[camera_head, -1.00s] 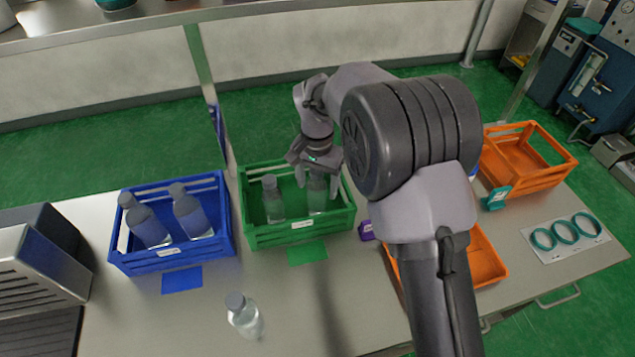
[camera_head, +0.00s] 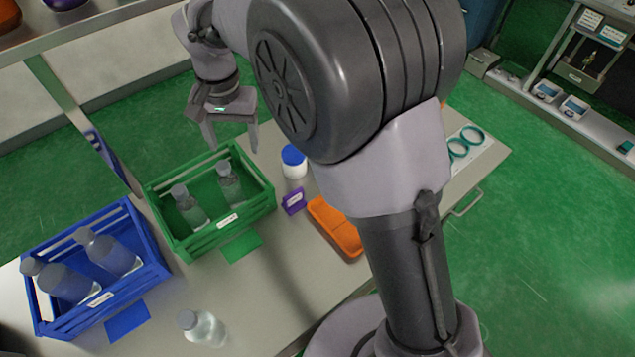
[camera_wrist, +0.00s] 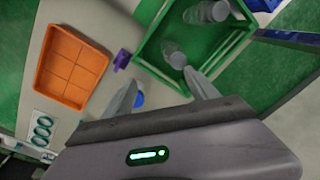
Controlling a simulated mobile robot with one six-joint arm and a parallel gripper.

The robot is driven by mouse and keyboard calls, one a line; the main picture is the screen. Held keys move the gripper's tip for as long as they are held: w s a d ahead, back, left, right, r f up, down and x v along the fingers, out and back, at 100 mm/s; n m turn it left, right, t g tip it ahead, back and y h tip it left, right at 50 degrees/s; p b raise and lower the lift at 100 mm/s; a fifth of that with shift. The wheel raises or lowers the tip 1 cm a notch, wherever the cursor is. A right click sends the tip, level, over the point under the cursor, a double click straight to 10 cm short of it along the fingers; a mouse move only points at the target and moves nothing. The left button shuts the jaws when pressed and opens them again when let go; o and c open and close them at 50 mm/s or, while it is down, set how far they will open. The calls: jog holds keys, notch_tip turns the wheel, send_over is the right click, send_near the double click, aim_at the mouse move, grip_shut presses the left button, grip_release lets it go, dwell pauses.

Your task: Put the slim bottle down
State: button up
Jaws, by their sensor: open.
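Two clear slim bottles with grey caps stand in the green crate (camera_head: 160,216). The right one (camera_head: 230,184) is nearer my gripper, and the left one (camera_head: 190,208) is beside it. My gripper (camera_head: 232,148) is open and empty, above the crate's back right side and apart from both bottles. In the wrist view, my gripper's spread fingers (camera_wrist: 165,95) show nothing between them at the tips; the green crate (camera_wrist: 152,62) with both bottles lies beyond them.
A clear bottle (camera_head: 203,328) stands on the table in front. A blue-lidded white jar (camera_head: 294,162), a purple tag (camera_head: 292,202) and an orange tray (camera_head: 336,226) lie right of the green crate.

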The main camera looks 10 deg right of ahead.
jog(key=s+d+r+m+t+y, duration=0.1)
jog(key=s+d+r+t, duration=0.1)
jog(key=s+d+r, duration=0.5)
jog(key=s+d+r+t, duration=0.1)
jog(key=s+d+r, duration=0.3)
jog(key=s+d, duration=0.4)
jog(key=s+d+f+t, duration=0.1)
jog(key=s+f+t, duration=0.1)
jog(key=s, duration=0.7)
jog(key=shift+d+f+m, duration=0.15)
jog(key=shift+d+m, duration=0.15)
jog(key=shift+d, duration=0.05)
notch_tip(320, 180, down, 7)
jog(key=b, duration=0.7)
jog(key=shift+s, duration=0.15)
jog(key=shift+f, duration=0.1)
